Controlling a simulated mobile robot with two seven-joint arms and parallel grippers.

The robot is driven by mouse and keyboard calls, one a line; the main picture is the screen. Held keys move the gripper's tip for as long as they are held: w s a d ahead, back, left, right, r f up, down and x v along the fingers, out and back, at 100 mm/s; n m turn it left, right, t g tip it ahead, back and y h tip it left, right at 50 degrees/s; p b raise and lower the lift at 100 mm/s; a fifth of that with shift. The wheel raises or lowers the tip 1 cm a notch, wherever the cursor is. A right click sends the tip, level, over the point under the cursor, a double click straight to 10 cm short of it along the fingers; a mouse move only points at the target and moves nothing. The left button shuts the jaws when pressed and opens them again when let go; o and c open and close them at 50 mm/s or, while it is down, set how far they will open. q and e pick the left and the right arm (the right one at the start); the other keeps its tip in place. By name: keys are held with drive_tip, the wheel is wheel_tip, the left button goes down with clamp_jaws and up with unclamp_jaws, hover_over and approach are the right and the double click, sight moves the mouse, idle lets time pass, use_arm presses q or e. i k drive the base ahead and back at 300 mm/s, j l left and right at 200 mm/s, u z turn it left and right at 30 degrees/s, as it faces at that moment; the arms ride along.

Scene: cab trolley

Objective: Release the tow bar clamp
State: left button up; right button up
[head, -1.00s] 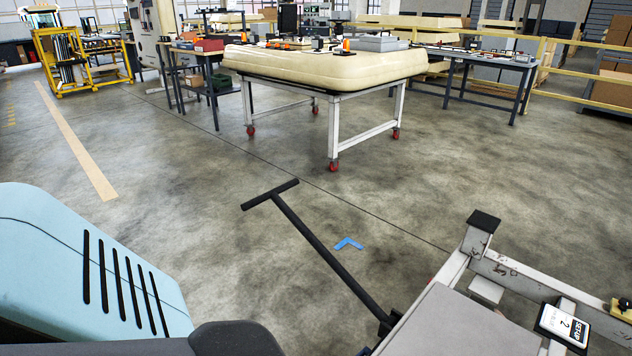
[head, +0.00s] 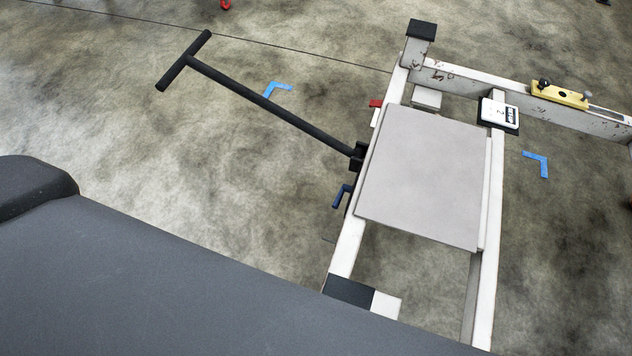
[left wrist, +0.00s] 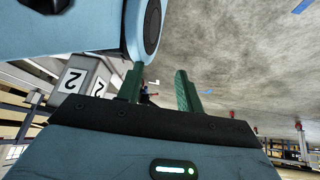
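The tow bar (head: 270,104) is a black T-handled bar in the head view. It reaches out to the upper left from a black bracket (head: 357,155) on the trolley's left side. A blue lever (head: 342,194) sits just below the bracket, and a small red part (head: 376,103) sits above it; I cannot tell which is the clamp. The white trolley frame (head: 345,247) carries a grey plate (head: 425,175). In the left wrist view, my left gripper (left wrist: 160,85) has its two green fingers apart, with nothing seen between them up close. My right gripper is in neither view.
Blue corner marks (head: 538,163) lie on the floor. My dark body covers the lower left.

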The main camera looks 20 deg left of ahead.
sight(345, 187)
drive_tip(key=j, duration=0.5)
drive_tip(key=j+u, duration=0.25)
drive_tip(key=j, duration=0.65)
drive_tip(key=j+u, duration=0.2)
drive_tip(key=j, duration=0.7)
drive_tip(key=l, duration=0.7)
